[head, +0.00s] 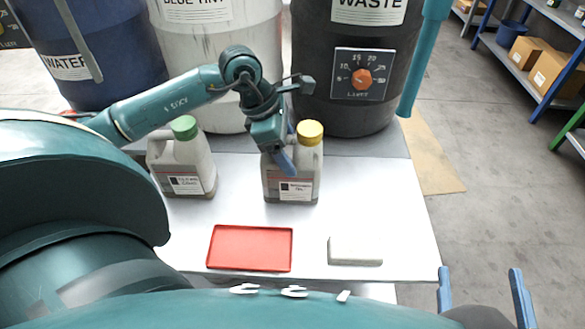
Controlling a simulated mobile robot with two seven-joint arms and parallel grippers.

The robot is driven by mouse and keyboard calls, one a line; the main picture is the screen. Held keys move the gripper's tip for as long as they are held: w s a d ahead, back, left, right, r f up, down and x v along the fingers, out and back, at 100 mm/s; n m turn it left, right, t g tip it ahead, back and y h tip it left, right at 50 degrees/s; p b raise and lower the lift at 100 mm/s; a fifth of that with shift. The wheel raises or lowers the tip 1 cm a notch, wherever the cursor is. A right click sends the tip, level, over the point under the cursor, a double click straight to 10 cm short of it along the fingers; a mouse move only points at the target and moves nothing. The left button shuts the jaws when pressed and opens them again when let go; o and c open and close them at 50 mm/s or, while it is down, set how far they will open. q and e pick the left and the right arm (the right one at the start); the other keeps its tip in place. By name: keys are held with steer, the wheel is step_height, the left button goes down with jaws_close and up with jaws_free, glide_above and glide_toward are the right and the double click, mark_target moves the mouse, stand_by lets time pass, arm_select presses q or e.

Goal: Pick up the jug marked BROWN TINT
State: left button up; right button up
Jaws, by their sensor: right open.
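A grey jug with a yellow cap (308,172) stands on the white table. Its small label is hard to read; I cannot tell whether it says BROWN TINT. A similar jug with a green cap (183,168) stands to its left, its label also too small to read surely. My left gripper (287,158) is in front of the upper left of the yellow-capped jug and hides part of its handle side. I cannot tell whether it touches the jug or how its fingers stand. My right gripper (483,296) is open and empty, low at the right beyond the table's edge.
A red tray (250,248) and a pale block (355,251) lie on the near part of the white table (390,205). Large drums, including WATER (95,50) and WASTE (330,105), stand behind. Shelves (530,60) stand far right, with open floor before them.

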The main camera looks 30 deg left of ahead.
arm_select(q)
steer(key=c, duration=1.4)
steer(key=shift+r, duration=0.1)
